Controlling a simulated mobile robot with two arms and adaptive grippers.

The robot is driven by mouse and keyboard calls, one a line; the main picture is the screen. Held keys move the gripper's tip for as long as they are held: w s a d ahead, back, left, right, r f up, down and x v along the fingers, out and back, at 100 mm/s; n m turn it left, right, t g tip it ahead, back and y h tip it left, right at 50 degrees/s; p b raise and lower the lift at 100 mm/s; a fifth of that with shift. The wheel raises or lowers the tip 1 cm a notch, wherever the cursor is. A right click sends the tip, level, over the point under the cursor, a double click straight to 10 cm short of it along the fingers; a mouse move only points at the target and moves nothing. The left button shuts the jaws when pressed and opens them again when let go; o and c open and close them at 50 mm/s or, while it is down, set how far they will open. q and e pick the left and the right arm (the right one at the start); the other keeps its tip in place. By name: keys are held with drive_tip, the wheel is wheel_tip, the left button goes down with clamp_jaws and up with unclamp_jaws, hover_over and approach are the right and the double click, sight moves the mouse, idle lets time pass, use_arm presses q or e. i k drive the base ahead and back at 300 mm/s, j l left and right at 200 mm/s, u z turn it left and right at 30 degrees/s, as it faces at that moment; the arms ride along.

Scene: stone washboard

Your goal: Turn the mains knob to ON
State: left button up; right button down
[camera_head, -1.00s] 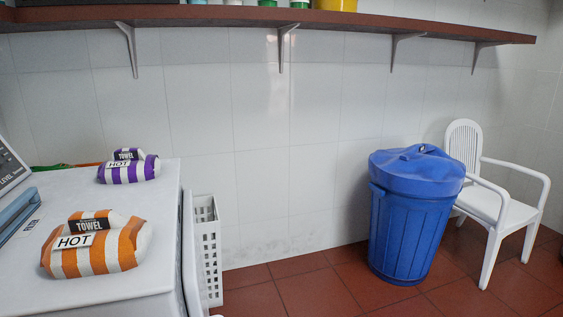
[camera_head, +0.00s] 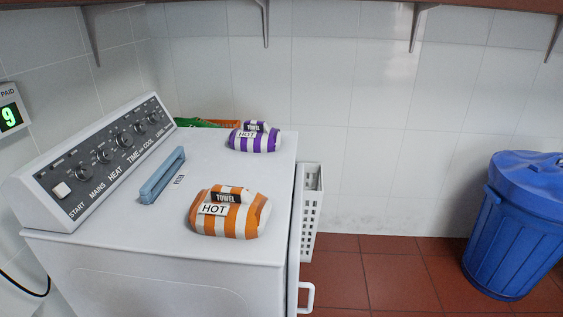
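The mains knob (camera_head: 82,172) is a dark round knob on the slanted control panel (camera_head: 68,207) of a white machine at the left. It sits just beyond the white start button (camera_head: 61,190), above the printed word MAINS. Its setting is too small to read. Several similar knobs follow along the panel, labelled heat, time, cool and level. Neither of my grippers is in view, and nothing touches the knob.
On the machine's white top (camera_head: 170,240) lie a blue handle-like bar (camera_head: 162,176), an orange striped towel (camera_head: 248,216) and a purple striped towel (camera_head: 267,143). A white basket (camera_head: 310,205) and blue bin (camera_head: 515,230) stand to the right. A paid display (camera_head: 11,116) reads 9.

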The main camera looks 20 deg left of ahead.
sight(83, 172)
drive_tip(key=u, duration=1.35)
